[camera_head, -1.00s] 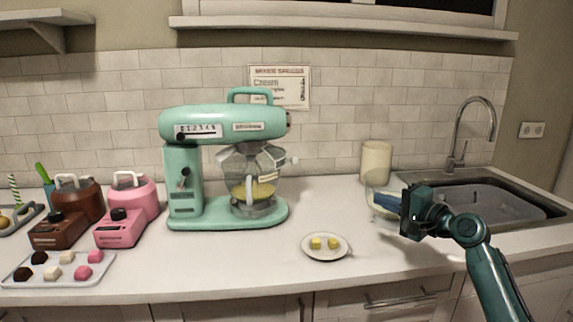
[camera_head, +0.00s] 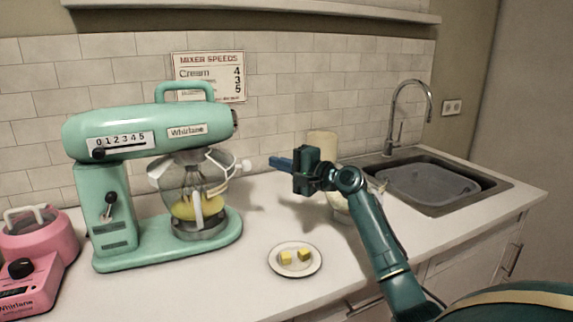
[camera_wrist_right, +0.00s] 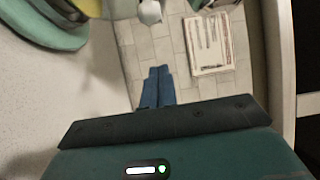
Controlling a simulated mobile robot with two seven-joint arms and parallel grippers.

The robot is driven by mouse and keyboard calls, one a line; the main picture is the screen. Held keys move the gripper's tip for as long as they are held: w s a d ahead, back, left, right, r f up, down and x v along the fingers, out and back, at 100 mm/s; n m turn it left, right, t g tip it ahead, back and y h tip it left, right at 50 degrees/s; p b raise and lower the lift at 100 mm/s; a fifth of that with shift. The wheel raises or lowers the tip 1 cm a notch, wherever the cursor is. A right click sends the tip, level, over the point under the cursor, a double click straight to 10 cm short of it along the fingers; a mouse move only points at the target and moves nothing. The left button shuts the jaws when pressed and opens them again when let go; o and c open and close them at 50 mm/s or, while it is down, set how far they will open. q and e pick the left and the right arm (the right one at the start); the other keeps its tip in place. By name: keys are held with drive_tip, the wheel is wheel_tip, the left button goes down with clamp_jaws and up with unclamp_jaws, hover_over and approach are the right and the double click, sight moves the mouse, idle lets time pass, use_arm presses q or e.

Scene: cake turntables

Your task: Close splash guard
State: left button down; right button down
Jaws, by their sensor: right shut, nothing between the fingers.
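The mint green stand mixer (camera_head: 140,129) stands on the counter at the left of the head view. Its clear splash guard (camera_head: 172,166) sits around the top of the glass bowl, with light panels and a white knob (camera_head: 246,165) sticking out to the right. Yellow contents and a pale beater show in the bowl (camera_head: 190,214). My right gripper (camera_head: 274,162) is shut and empty, just right of the knob and apart from it, pointing left. In the wrist view its blue fingers (camera_wrist_right: 157,88) are together, with the knob (camera_wrist_right: 150,12) beyond them. My left gripper is out of view.
A small plate (camera_head: 294,270) with two yellow cubes lies below my right arm. A cream canister (camera_head: 322,146) and a partly hidden bowl stand behind the arm. The sink (camera_head: 440,183) is at the right, a pink appliance (camera_head: 38,240) at the left.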

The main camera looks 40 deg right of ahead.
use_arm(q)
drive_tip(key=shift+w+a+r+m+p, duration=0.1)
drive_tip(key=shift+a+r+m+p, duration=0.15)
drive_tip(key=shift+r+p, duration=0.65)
use_arm(e)
drive_tip(key=a, duration=0.1)
drive_tip(key=w+a, duration=0.1)
drive_tip(key=a, duration=0.1)
drive_tip(key=w+a, duration=0.1)
drive_tip(key=shift+w+a, duration=0.15)
drive_tip(key=shift+a, duration=0.15)
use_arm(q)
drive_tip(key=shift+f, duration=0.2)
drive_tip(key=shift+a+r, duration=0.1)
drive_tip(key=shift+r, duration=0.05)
use_arm(e)
drive_tip(key=shift+h, duration=0.3)
